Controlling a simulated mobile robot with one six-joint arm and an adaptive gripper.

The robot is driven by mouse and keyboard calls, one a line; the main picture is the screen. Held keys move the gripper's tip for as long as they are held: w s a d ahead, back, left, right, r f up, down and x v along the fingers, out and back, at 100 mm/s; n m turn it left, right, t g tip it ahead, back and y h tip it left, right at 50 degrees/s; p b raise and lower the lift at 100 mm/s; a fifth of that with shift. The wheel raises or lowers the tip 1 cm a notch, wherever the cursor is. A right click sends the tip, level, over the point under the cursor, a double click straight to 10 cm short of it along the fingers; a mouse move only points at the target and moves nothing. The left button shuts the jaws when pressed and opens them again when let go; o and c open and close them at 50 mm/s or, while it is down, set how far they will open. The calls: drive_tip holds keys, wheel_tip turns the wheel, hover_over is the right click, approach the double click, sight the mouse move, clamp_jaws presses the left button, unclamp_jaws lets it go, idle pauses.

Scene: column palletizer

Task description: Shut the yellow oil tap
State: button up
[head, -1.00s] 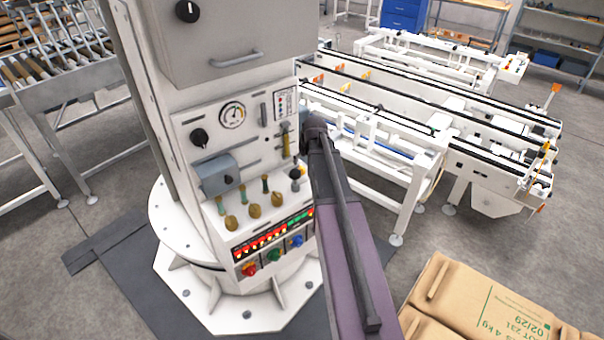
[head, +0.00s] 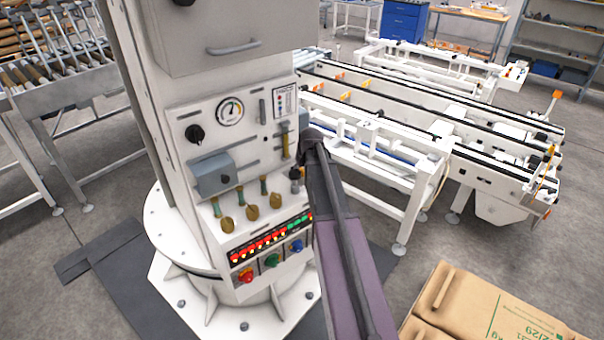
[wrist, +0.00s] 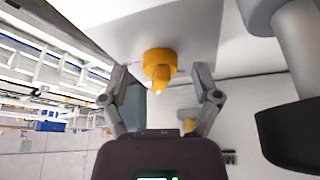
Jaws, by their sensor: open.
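In the wrist view a yellow tap (wrist: 160,66) stands out from a pale panel, its narrower end towards me. My gripper (wrist: 160,82) is open, with one finger on each side of the tap and visible gaps between. In the head view my gripper is hidden behind my own arm, at the right edge of the white column's panel. There, several brass-yellow handles (head: 252,214) sit in a slanting row on the panel. I cannot tell which thing in the head view is the tap between my fingers.
The white column (head: 215,150) carries a round gauge (head: 230,112), a grey box (head: 215,174) and coloured knobs (head: 272,261). White conveyors (head: 400,150) stand behind on the right. A grey cylinder with a black end (wrist: 295,135) fills the wrist view's right side.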

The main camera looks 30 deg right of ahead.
idle(0.3)
clamp_jaws()
drive_tip(key=shift+n, duration=0.3)
drive_tip(key=shift+d+n+g+y, duration=0.15)
drive_tip(key=shift+n+y, duration=0.4)
drive_tip(key=shift+n, duration=0.7)
drive_tip(key=shift+d+n+g+y, duration=0.15)
drive_tip(key=shift+n+y, duration=0.4)
drive_tip(key=shift+n, duration=0.7)
drive_tip(key=shift+a, duration=0.15)
unclamp_jaws()
drive_tip(key=shift+f, duration=0.1)
